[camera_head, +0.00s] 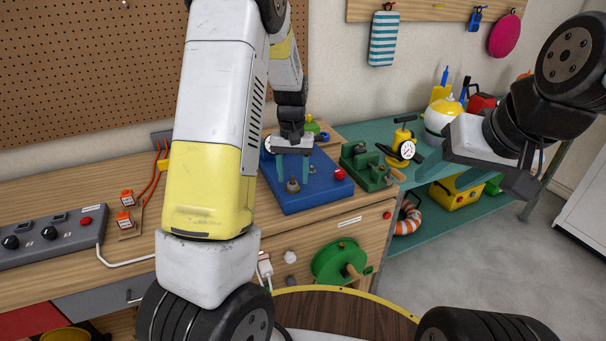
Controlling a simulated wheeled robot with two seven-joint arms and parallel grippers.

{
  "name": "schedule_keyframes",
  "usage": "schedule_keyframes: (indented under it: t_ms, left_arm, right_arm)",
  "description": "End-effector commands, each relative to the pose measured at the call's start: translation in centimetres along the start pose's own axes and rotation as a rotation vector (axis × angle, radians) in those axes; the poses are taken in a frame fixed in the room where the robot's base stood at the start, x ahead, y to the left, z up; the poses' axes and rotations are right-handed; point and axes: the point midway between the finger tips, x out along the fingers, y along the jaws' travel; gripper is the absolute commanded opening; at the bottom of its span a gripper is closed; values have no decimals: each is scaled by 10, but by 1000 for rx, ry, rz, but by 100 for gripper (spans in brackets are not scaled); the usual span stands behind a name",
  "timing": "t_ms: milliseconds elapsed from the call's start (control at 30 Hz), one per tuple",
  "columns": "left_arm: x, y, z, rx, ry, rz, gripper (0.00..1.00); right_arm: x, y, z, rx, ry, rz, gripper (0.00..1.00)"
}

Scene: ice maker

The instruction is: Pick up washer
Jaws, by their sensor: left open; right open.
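A blue base plate (325,192) lies on the wooden workbench, with a small round metal piece (293,185) standing on it. That piece may carry the washer, but it is too small to tell. My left gripper (292,178) points down over the blue plate. Its two fingers are apart, on either side of and slightly above the metal piece, with nothing between them. Whether they touch the plate I cannot tell. My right gripper (522,192) hangs at the right, open, over the floor beside the teal shelf, away from the plate.
A red knob (339,174) sits on the plate's right side. A green vise-like tool (366,168) stands just right of it. A grey switch box (45,236) is at the left. A yellow pump with a gauge (403,148) stands on the teal shelf (440,197).

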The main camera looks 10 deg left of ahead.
Motion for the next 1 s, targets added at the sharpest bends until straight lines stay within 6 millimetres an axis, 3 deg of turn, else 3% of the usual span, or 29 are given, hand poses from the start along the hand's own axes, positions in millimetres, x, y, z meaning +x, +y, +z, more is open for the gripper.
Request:
schedule_keyframes:
  t_ms: [100,367,633,1000]
  left_arm:
    - [12,-1,1,-1,-2,-1,52]
    - [15,0,0,-1,1,0,52]
    - [14,0,0,-1,1,1,1]
    - [14,0,0,-1,1,1,0]
  right_arm:
    - [0,0,0,0,0,0,55]
    - [0,0,0,0,0,0,55]
    - [0,0,0,0,0,0,55]
    - [0,0,0,0,0,0,55]
